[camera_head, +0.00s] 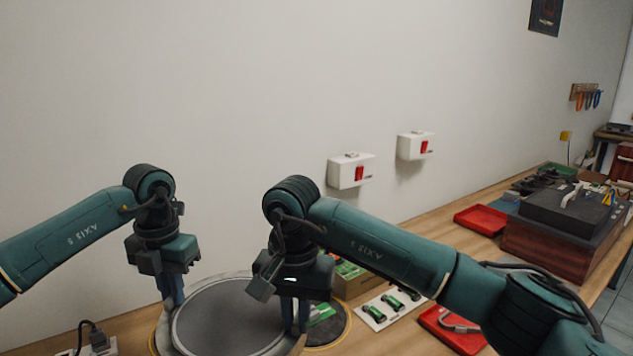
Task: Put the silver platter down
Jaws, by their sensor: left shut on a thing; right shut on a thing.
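The silver platter (228,318) is a round grey disc with a pale rim, low in the head view between my two grippers. My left gripper (174,292) points down and is shut on the platter's left edge. My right gripper (296,318) points down and is shut on its right edge. A dark round piece with a yellowish rim (340,330) shows beyond the platter on the right. The platter's height above what lies below cannot be told. The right gripper and arm hide part of the area behind them.
A wooden bench (425,232) runs along the wall. To the right are a cardboard box (350,283), a white tray with green parts (390,306), red trays (480,220) and a dark-topped wooden unit (545,240). A power strip (95,345) lies at lower left.

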